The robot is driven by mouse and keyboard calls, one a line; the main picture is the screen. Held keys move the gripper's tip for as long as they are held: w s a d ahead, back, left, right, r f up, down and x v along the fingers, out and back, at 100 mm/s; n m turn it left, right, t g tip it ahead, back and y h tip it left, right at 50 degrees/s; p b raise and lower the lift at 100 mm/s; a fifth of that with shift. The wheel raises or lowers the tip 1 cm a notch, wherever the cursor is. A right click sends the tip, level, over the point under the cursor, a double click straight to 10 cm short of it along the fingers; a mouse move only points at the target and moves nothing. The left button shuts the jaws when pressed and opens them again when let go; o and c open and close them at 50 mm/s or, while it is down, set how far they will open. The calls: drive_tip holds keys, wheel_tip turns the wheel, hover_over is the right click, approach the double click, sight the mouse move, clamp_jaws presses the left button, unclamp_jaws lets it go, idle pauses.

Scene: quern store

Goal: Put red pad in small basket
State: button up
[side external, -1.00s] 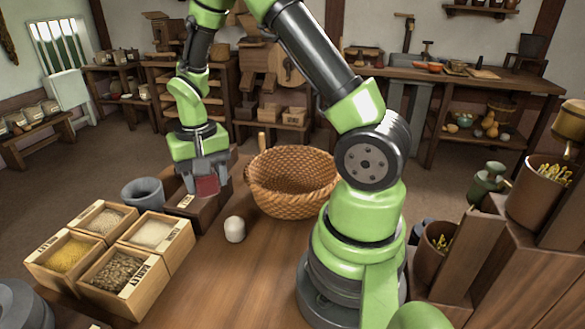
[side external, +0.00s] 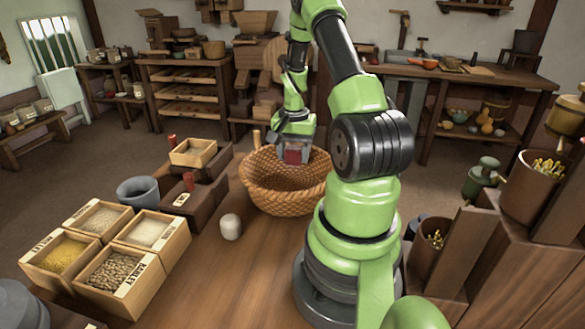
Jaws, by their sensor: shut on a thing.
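The red pad (side external: 292,157) shows between the fingers of my gripper (side external: 292,152), which is shut on it. My gripper points down and holds the pad over the opening of the small wicker basket (side external: 285,199). The basket stands on the wooden table beside my base, and its inside looks empty where it shows. The pad appears at about rim height or a little above; its exact height over the basket floor cannot be told. Part of the basket's right side is hidden behind my arm.
A small white rounded object (side external: 231,227) stands just left of the basket. Wooden boxes of grain (side external: 130,285) fill the left front. A grey cup (side external: 138,193) and a dark wooden tray with red-handled pieces (side external: 208,196) stand behind them. The table's middle front is clear.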

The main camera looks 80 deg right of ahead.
sight(293, 181)
drive_tip(key=shift+f, duration=2.45)
drive_tip(key=shift+f, duration=0.1)
drive_tip(key=o, duration=0.9)
